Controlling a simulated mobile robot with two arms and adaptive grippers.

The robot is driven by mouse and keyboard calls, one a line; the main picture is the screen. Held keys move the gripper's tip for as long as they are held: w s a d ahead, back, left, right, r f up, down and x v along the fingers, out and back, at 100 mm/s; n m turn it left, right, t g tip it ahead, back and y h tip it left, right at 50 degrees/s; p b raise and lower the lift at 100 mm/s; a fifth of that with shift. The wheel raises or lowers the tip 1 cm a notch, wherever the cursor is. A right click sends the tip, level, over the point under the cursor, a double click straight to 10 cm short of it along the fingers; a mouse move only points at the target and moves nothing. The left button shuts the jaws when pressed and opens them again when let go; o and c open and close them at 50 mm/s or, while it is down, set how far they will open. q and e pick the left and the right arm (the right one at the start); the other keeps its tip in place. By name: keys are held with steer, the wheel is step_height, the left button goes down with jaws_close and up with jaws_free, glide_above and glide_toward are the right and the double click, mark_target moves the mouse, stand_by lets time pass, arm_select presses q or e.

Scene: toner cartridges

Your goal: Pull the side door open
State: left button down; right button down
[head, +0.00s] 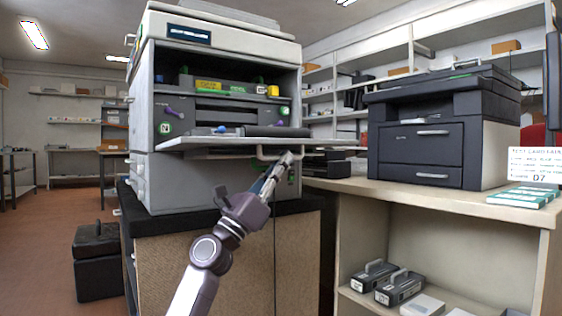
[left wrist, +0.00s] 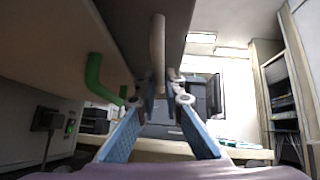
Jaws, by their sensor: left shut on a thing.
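A large grey printer (head: 185,105) stands on a black-topped cabinet. A flat grey door panel (head: 200,143) juts out level below its open bay, with a pale handle (head: 263,154) under its front edge. My left gripper (head: 286,161) is at this handle, below the panel's edge. In the left wrist view the handle (left wrist: 158,45) runs as a pale bar down to the fingertips of my left gripper (left wrist: 160,92), which are shut on it. The fingers hide the gripped part. My right gripper is not in view.
The open bay shows dark cartridge slots, purple levers and a yellow part (head: 273,90). A green handle (left wrist: 95,75) is left of the fingers in the wrist view. A dark printer (head: 430,130) stands on the counter to the right. Floor at left is mostly clear.

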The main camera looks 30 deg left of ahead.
arm_select(q)
steer(key=shift+w+a+f, duration=0.2)
steer(key=shift+f, duration=0.2)
steer(key=c, duration=2.5)
jaws_free()
steer(key=shift+o, duration=0.9)
steer(key=shift+w+f, duration=0.1)
steer(key=shift+w, duration=0.05)
steer(key=v, duration=1.2)
